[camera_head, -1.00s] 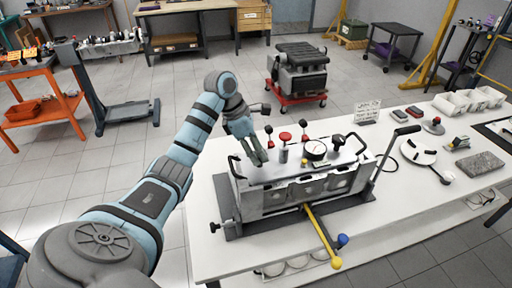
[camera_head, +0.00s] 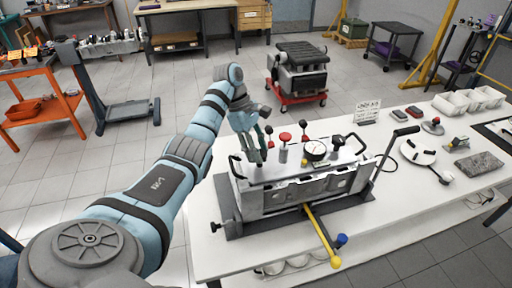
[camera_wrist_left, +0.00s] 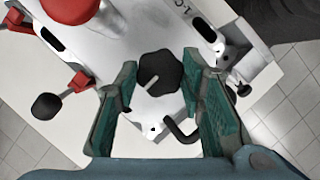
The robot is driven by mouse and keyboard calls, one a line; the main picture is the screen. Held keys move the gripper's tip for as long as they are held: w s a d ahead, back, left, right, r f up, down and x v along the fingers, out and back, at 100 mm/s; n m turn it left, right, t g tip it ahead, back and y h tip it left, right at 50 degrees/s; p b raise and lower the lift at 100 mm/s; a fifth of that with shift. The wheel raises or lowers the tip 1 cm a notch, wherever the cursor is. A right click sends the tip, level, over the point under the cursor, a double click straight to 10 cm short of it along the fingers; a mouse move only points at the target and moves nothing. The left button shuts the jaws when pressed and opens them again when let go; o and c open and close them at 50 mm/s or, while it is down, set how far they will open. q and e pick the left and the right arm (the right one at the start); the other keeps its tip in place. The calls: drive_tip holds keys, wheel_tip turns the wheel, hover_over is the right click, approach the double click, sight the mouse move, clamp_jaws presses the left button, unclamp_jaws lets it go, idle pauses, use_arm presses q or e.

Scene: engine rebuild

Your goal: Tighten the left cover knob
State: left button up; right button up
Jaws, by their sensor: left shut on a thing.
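The black lobed cover knob (camera_wrist_left: 160,72) sits on the white end of the cover in the left wrist view, between the two green-padded fingertips. My left gripper (camera_wrist_left: 160,68) is shut on this knob from above. In the head view, my left gripper (camera_head: 257,158) points down at the left end of the light-coloured cover (camera_head: 290,172) on the fixture. Its fingers hide the knob there. My right gripper is not in view.
A red knob (camera_head: 285,137), a black-ball lever (camera_head: 303,124) and a round dial gauge (camera_head: 315,150) stand on the cover near the gripper. A black handle (camera_head: 236,167) rises at its left end. A yellow bar (camera_head: 322,236) sticks out in front. The white table (camera_head: 400,225) is clear at the front right.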

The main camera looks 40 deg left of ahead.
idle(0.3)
use_arm(q)
drive_tip(key=o, duration=1.1)
drive_tip(key=shift+o, duration=0.2)
